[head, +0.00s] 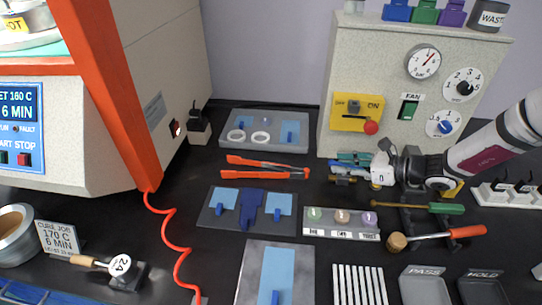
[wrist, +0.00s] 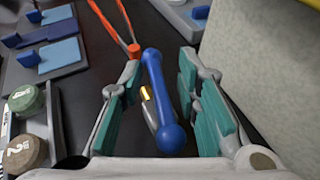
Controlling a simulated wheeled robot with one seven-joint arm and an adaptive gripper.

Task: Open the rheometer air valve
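The air valve's blue bar handle (wrist: 160,100) with rounded ends shows in the wrist view, with a small brass piece (wrist: 146,93) and a grey metal part beside it. In the head view a brass fitting (head: 342,180) shows low in front of the grey cabinet, partly hidden by my gripper (head: 347,162). My gripper also shows in the wrist view (wrist: 160,75). Its teal-padded fingers are apart, one on each side of the blue handle, with visible gaps. The handle runs lengthwise between the fingers. Contact is not visible.
The grey cabinet (head: 368,70) with gauge and dials stands close to my gripper. Orange-handled tongs (head: 265,168) lie left of it. A rack of round samples (head: 341,222), a green-handled tool (head: 435,208) and an orange-handled mallet (head: 440,237) lie in front.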

